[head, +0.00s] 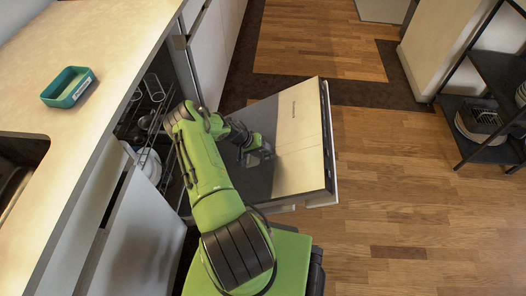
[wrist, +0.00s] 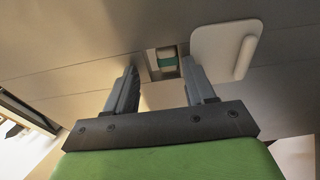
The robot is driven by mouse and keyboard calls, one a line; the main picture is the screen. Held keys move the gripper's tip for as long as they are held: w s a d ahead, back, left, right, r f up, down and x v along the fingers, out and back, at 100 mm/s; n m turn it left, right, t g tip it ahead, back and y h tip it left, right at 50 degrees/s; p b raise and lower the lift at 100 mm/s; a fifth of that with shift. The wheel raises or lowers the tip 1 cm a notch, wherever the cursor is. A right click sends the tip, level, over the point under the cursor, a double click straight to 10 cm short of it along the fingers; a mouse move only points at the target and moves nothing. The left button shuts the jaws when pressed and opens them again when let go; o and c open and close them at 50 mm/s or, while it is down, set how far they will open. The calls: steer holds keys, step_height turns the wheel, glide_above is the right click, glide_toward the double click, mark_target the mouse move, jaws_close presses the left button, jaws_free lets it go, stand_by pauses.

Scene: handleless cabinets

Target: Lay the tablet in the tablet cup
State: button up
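The cup is set in the inner face of the open dishwasher door (head: 300,120). Its pale lid (wrist: 225,48) stands open to the right of the cup. My gripper (wrist: 160,66) is open, with a finger on either side of the cup in the picture and nothing between them. In the head view my gripper (head: 262,153) is over the door, and the cup and tablet are hidden or too small to see.
A teal tray (head: 68,87) stands on the counter (head: 100,45) at left. The dishwasher rack (head: 148,125) with dishes is left of my arm. A dark shelf (head: 490,125) with dishes stands at right. The wooden floor (head: 400,195) between is clear.

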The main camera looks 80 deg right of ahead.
steer(key=p+v, duration=0.4)
steer(key=v, duration=1.1)
steer(key=shift+w+r, duration=0.2)
steer(key=shift+r, duration=0.05)
steer(key=shift+a, duration=0.1)
